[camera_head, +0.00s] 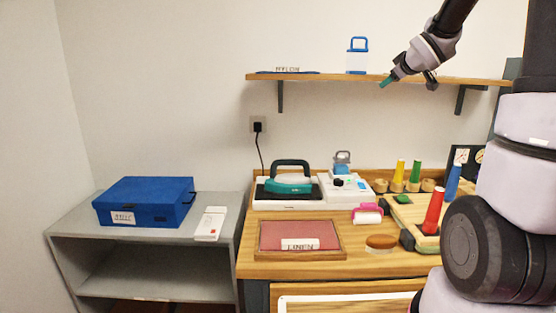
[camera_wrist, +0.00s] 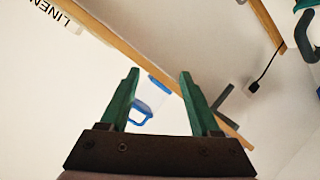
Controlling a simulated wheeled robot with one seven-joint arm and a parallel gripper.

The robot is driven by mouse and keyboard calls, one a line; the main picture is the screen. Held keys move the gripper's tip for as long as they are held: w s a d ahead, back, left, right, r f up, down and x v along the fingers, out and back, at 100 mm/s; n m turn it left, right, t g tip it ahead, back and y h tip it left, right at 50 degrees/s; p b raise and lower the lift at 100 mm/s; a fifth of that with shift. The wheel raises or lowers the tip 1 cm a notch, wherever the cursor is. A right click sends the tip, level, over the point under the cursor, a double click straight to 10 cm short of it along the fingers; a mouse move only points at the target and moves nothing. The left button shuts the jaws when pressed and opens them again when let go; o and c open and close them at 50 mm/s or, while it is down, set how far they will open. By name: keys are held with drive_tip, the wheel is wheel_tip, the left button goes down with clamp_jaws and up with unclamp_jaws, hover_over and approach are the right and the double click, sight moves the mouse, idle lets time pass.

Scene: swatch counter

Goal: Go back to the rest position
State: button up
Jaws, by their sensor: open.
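My gripper (camera_head: 386,81) is at the upper right in the head view, in front of the wall shelf (camera_head: 330,77) and near its height. In the wrist view its two green fingers (camera_wrist: 158,75) stand wide apart with nothing gripped. A clear container with a blue lid and handle (camera_head: 357,55) stands on the shelf, left of my gripper. Its blue handle (camera_wrist: 142,114) shows between the fingers in the wrist view, beyond them. No marker for a rest position shows.
A blue box (camera_head: 145,203) sits on a grey cabinet at left. Air above the counter is clear.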

drive_tip(key=s+a+f+m+g, duration=0.1)
drive_tip(key=s+a+m+g, duration=0.1)
drive_tip(key=s, duration=0.9)
drive_tip(key=s+a+f+m+g+y, duration=0.1)
drive_tip(key=s+a+m, duration=0.4)
drive_tip(key=s, duration=0.7)
drive_tip(key=s+a+f+m+g+y, duration=0.1)
drive_tip(key=s+a+m+g, duration=0.2)
drive_tip(key=s, duration=0.8)
drive_tip(key=shift+s+a+m+g, duration=0.4)
drive_tip(key=shift+a+m, duration=0.2)
drive_tip(key=shift+a, duration=0.2)
